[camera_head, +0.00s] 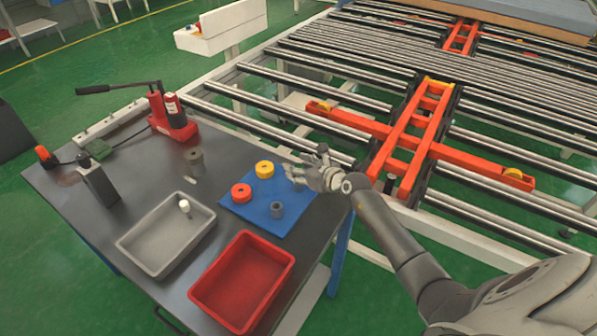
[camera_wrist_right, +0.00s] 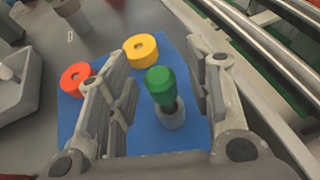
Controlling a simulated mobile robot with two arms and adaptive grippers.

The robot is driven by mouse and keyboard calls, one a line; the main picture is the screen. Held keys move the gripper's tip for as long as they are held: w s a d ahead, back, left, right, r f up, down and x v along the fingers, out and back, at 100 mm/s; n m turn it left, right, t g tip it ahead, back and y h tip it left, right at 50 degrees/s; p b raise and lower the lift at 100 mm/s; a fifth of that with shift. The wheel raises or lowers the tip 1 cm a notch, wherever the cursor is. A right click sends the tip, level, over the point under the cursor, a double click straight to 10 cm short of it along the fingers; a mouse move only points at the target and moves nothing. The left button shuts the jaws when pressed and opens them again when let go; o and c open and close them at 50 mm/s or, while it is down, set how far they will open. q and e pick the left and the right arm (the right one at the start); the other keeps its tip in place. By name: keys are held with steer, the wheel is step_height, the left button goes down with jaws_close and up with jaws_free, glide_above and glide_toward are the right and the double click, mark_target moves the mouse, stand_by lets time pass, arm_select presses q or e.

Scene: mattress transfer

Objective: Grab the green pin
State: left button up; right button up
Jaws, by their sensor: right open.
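The green pin (camera_wrist_right: 160,86) stands in a grey base (camera_wrist_right: 171,118) on the blue mat (camera_wrist_right: 66,122) in the right wrist view. My right gripper (camera_wrist_right: 157,62) is open, with one finger on each side of the pin in that view and a gap to both. In the head view my right gripper (camera_head: 300,172) is over the right side of the blue mat (camera_head: 258,222); I cannot make out the green pin there. A red ring (camera_head: 241,190), a yellow ring (camera_head: 264,168) and a dark grey cylinder (camera_head: 277,209) are on the mat. My left gripper is not in view.
On the dark table (camera_head: 120,235) are a grey tray (camera_head: 135,243) with a small white piece, an empty red tray (camera_head: 262,240), a red jack (camera_head: 170,118) and a dark grey cylinder (camera_head: 194,160). The roller conveyor (camera_head: 330,95) with an orange frame (camera_head: 410,135) borders the table.

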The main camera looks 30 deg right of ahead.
steer(key=shift+w, duration=0.2)
jaws_close()
stand_by(0.4)
